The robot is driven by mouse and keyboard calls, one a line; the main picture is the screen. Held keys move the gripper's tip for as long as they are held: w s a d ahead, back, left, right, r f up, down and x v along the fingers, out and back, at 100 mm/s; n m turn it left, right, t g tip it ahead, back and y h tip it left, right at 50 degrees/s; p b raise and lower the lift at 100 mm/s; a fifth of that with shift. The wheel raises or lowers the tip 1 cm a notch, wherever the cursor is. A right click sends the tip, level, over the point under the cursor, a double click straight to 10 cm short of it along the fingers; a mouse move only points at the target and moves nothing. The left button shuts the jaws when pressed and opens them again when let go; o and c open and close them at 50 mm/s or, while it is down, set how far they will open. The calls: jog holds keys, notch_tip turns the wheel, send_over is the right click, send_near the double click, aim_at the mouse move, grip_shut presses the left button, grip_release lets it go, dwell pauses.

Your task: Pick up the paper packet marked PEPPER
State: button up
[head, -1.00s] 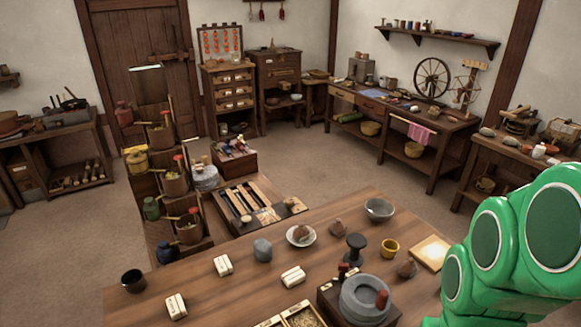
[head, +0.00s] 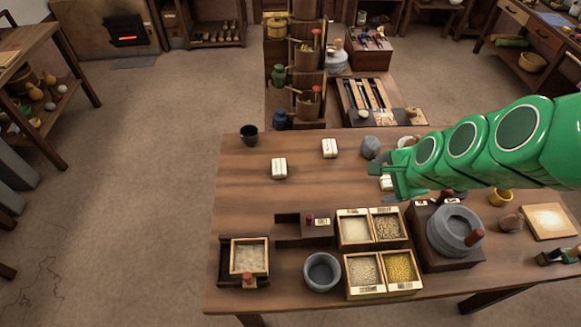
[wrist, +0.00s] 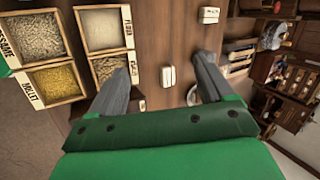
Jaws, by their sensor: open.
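Three small white paper packets lie on the wooden table: one at the left (head: 279,168), one farther back (head: 329,148), and one partly hidden by my gripper (head: 387,184). Their marks are too small to read, so I cannot tell which says PEPPER. My green gripper (head: 381,182) hangs over the table by the third packet. In the wrist view my gripper (wrist: 161,66) is open and empty, its grey fingers spread. One packet (wrist: 168,77) shows between the fingers, apart from them, and another packet (wrist: 208,15) shows near the top edge.
Grain boxes (head: 369,229) and a grey quern (head: 455,230) stand along the table's front. A dark cup (head: 249,135) is at the back left, a grey stone (head: 370,147) behind the gripper. A bowl (head: 322,271) stands at the front. The table's left back is mostly clear.

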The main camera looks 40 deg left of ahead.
jog(key=a+f+m+t+y, duration=0.15)
jog(key=a+f+m, duration=0.35)
jog(key=a, duration=0.6)
jog(key=a+f+m+t+y, duration=0.15)
jog(key=a+f+m, duration=0.25)
jog(key=a, duration=0.6)
jog(key=m+t+y, duration=0.2)
jog(key=m+t, duration=0.1)
jog(key=m, duration=0.7)
send_near(279, 164)
jog(key=x, duration=0.2)
jog(key=shift+w+a, duration=0.1)
jog(key=shift+a, duration=0.3)
jog(key=shift+f+m+t+h, duration=0.3)
jog(key=shift+f+m, duration=0.1)
jog(key=shift+f, duration=0.1)
jog(key=shift+x, duration=1.3)
jog(key=shift+r+x, duration=0.15)
jog(key=shift+x, duration=1.1)
jog(key=shift+r+x, duration=0.2)
jog(key=shift+x, duration=1.05)
jog(key=shift+a, duration=0.15)
